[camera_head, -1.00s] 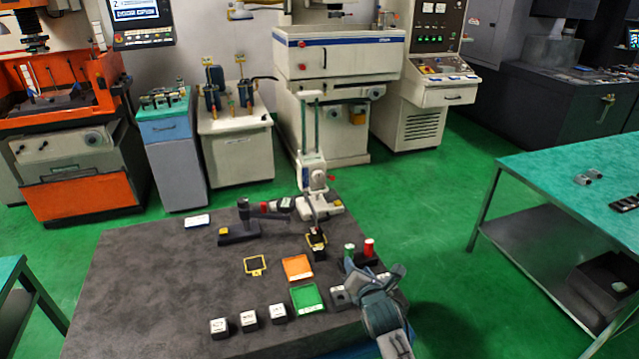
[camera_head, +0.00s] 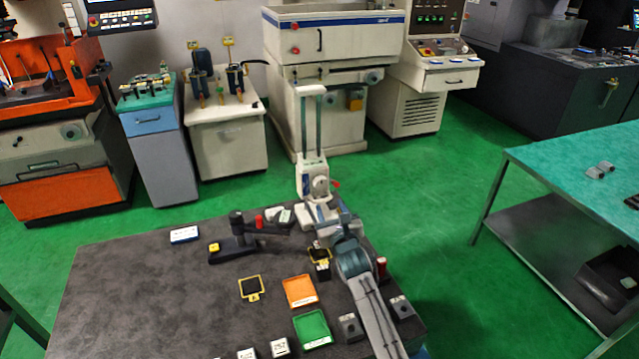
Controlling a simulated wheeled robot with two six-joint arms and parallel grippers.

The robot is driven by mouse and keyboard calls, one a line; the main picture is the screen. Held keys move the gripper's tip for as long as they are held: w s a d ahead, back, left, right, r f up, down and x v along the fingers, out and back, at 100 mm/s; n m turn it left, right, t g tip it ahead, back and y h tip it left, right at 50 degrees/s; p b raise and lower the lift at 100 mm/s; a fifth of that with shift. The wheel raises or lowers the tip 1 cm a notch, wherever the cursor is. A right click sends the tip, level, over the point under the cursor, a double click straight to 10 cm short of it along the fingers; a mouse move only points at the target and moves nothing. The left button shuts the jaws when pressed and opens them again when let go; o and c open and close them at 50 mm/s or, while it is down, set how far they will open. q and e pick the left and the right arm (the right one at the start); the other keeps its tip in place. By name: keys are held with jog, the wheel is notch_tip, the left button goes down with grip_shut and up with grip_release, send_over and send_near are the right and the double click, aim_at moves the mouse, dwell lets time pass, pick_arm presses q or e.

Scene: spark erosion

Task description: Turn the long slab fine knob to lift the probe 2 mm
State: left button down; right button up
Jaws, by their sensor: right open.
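A white gauge (camera_head: 312,165) with two upright columns stands at the back of the dark table, with a round dial-like knob (camera_head: 320,186) on its front and a small red knob (camera_head: 337,184) on its right side. I cannot tell which of them is the fine knob, and the probe is not clearly seen. My right gripper (camera_head: 322,212) is open, just in front of the gauge's lower part, below the round knob. It hides part of the gauge's base, and I cannot tell whether it touches. My left gripper is not in view.
A dark stand with a horizontal arm (camera_head: 235,245) sits left of the gauge. Orange (camera_head: 299,291) and green (camera_head: 312,328) trays, a yellow-framed black pad (camera_head: 251,288) and several small blocks lie in front. The left of the table (camera_head: 130,290) is clear.

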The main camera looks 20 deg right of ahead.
aim_at(321, 185)
jog(key=w, duration=0.7)
jog(key=shift+w+d+r+b, duration=0.2)
jog(key=shift+w+d+b, duration=0.1)
jog(key=shift+w, duration=0.75)
jog(key=shift+r, duration=0.1)
jog(key=c, duration=0.7)
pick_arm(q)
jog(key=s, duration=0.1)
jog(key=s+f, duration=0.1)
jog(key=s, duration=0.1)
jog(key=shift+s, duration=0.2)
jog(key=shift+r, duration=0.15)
